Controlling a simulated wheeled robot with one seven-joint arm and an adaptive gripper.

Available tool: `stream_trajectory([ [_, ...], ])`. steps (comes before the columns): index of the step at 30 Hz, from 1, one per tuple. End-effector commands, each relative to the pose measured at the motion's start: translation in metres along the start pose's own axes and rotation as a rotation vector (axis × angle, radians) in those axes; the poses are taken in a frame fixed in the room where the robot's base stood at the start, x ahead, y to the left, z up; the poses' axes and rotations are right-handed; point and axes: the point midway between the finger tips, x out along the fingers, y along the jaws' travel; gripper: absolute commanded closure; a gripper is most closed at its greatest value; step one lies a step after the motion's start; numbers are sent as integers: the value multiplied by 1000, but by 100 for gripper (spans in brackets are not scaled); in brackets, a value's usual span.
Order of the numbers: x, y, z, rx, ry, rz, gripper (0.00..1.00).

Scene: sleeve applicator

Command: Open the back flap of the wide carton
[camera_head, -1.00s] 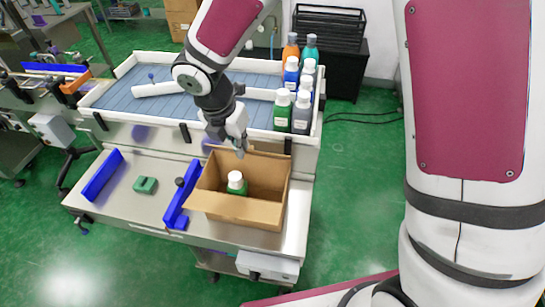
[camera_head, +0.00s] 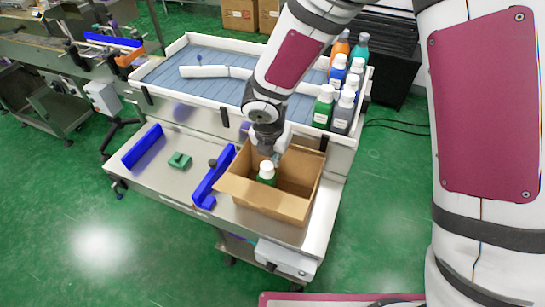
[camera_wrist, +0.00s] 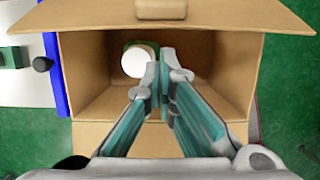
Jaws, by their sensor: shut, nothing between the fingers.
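The wide carton (camera_head: 277,203) stands open at the top on the bench. A green bottle with a white cap (camera_head: 267,170) is inside; its cap also shows in the wrist view (camera_wrist: 138,61). My gripper (camera_head: 276,158) is shut and empty, pointing down over the rear part of the carton opening. In the wrist view its fingertips (camera_wrist: 164,72) are together over the opening, just right of the cap. One flap (camera_wrist: 230,14) spreads outward at the top of that view; another (camera_wrist: 95,136) lies below the fingers. My arm partly hides the carton's back edge in the head view.
A blue guide (camera_head: 213,182) stands close to the carton's left side. A green block (camera_head: 180,160) and another blue guide (camera_head: 142,147) are further left. Several bottles (camera_head: 342,100) stand on the conveyor tray behind, right of my arm.

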Motion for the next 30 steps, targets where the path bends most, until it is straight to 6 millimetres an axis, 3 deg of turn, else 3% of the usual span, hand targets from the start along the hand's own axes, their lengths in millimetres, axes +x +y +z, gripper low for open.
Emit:
stream_trajectory([
  [7, -8, -1, 17, 0, 2, -1, 100],
  [30, -10, 0, 23, 1, 50, 0, 100],
])
